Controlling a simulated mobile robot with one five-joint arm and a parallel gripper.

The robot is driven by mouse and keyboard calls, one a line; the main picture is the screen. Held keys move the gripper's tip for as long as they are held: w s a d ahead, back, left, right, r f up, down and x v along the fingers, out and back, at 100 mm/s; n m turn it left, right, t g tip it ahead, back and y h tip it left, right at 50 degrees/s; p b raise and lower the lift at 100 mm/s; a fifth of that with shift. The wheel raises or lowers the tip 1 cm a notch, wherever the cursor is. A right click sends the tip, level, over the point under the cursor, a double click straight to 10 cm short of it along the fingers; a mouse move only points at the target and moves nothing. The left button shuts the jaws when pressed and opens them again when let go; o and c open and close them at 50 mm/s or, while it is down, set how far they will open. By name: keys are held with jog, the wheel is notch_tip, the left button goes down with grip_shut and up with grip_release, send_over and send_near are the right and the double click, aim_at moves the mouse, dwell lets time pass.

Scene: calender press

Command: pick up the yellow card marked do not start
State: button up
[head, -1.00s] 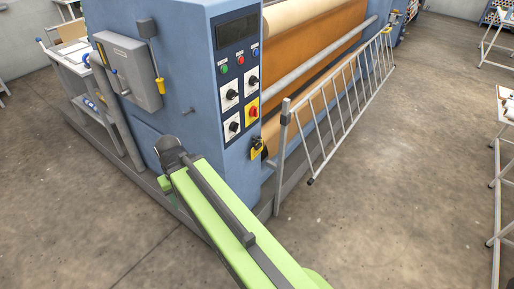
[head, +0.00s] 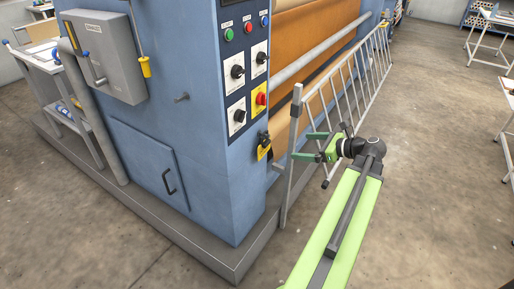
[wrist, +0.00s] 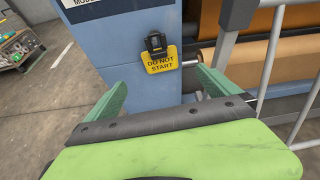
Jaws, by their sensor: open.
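The yellow card (head: 264,152) marked DO NOT START hangs low on the corner edge of the blue press cabinet, under a black fitting (wrist: 154,42) that looks like a padlock or clip. In the wrist view the card (wrist: 163,64) faces me, slightly tilted, its words readable. My gripper (head: 299,146) is open and empty, to the right of the card in the head view and apart from it. In the wrist view the green fingers of my gripper (wrist: 163,82) stand left and right, with the card beyond and between them.
A grey railing guard (head: 345,95) with an upright post stands close beside my gripper. A switch panel (head: 248,80) with knobs and a red button is above the card. A dark plinth (head: 165,225) runs along the press base. Open floor (head: 440,180) lies to the right.

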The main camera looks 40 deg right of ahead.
jog(key=b, duration=0.5)
send_near(268, 143)
jog(key=x, duration=0.3)
jog(key=f+x, duration=0.1)
jog(key=x, duration=0.1)
jog(key=shift+s+d, duration=0.1)
jog(key=shift+d, duration=0.25)
jog(key=shift+r+b+x, duration=0.15)
jog(key=shift+b+x, duration=0.15)
jog(key=shift+x, duration=1.15)
jog(key=shift+r+b+x, duration=0.2)
jog(key=shift+b+x, duration=0.1)
jog(key=shift+x, duration=1.1)
jog(key=shift+a, duration=0.2)
jog(key=c, duration=1.1)
